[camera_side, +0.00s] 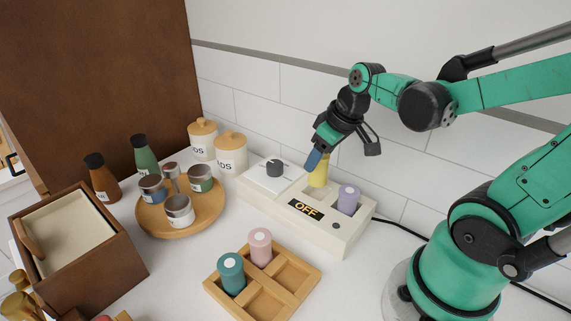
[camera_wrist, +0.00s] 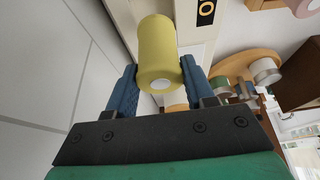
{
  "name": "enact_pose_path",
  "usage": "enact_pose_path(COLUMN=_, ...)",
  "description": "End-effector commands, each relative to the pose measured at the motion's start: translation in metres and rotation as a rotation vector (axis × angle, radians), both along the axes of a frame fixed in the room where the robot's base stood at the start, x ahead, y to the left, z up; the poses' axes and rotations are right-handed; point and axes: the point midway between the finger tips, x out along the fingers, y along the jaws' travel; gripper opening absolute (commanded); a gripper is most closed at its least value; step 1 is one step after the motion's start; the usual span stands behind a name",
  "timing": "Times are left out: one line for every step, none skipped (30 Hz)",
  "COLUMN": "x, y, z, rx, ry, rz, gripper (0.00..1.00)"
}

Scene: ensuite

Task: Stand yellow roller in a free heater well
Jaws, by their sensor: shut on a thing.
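The yellow roller (camera_side: 319,173) is upright between the blue fingers of my gripper (camera_side: 315,160), over the middle of the white heater (camera_side: 341,238). In the wrist view the yellow roller (camera_wrist: 158,48) sits between both fingers of my gripper (camera_wrist: 160,72), its white-centred end toward the camera. My gripper is shut on it. The roller's lower end is at or just above the heater's top; I cannot tell whether it is inside a well. A lavender roller (camera_side: 348,199) stands in the right-hand well. The heater's label reads OFF.
A wooden tray (camera_side: 292,299) in front holds a teal roller (camera_side: 231,274) and a pink roller (camera_side: 260,247). A round wooden board (camera_side: 205,220) with small tins stands left of the heater. Two lidded jars (camera_side: 231,155) stand behind. The tiled wall is close behind the heater.

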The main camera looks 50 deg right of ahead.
Motion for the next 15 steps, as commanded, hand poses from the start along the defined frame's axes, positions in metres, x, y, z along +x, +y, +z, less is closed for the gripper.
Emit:
enact_pose_path(x=0.000, y=0.000, z=-0.004, rx=0.000, ry=0.000, rz=0.000, gripper=0.00)
enact_pose_path(x=0.000, y=0.000, z=-0.005, rx=0.000, ry=0.000, rz=0.000, gripper=0.00)
enact_pose_path(x=0.000, y=0.000, z=-0.006, rx=0.000, ry=0.000, rz=0.000, gripper=0.00)
enact_pose_path(x=0.000, y=0.000, z=-0.007, rx=0.000, ry=0.000, rz=0.000, gripper=0.00)
enact_pose_path(x=0.000, y=0.000, z=-0.008, rx=0.000, ry=0.000, rz=0.000, gripper=0.00)
enact_pose_path(x=0.000, y=0.000, z=-0.010, rx=0.000, ry=0.000, rz=0.000, gripper=0.00)
enact_pose_path(x=0.000, y=0.000, z=-0.012, rx=0.000, ry=0.000, rz=0.000, gripper=0.00)
enact_pose_path(x=0.000, y=0.000, z=-0.015, rx=0.000, ry=0.000, rz=0.000, gripper=0.00)
enact_pose_path(x=-0.001, y=0.000, z=-0.019, rx=0.000, ry=0.000, rz=0.000, gripper=0.00)
enact_pose_path(x=0.000, y=0.000, z=-0.022, rx=0.000, ry=0.000, rz=0.000, gripper=0.00)
enact_pose_path(x=0.000, y=0.000, z=-0.026, rx=0.000, ry=0.000, rz=0.000, gripper=0.00)
enact_pose_path(x=0.001, y=0.000, z=-0.030, rx=0.000, ry=0.000, rz=0.000, gripper=0.00)
enact_pose_path(x=0.001, y=0.000, z=-0.033, rx=0.000, ry=0.000, rz=0.000, gripper=0.00)
enact_pose_path(x=0.000, y=0.000, z=-0.036, rx=0.000, ry=0.000, rz=0.000, gripper=0.00)
enact_pose_path(x=0.000, y=0.000, z=-0.039, rx=0.000, ry=0.000, rz=0.000, gripper=0.00)
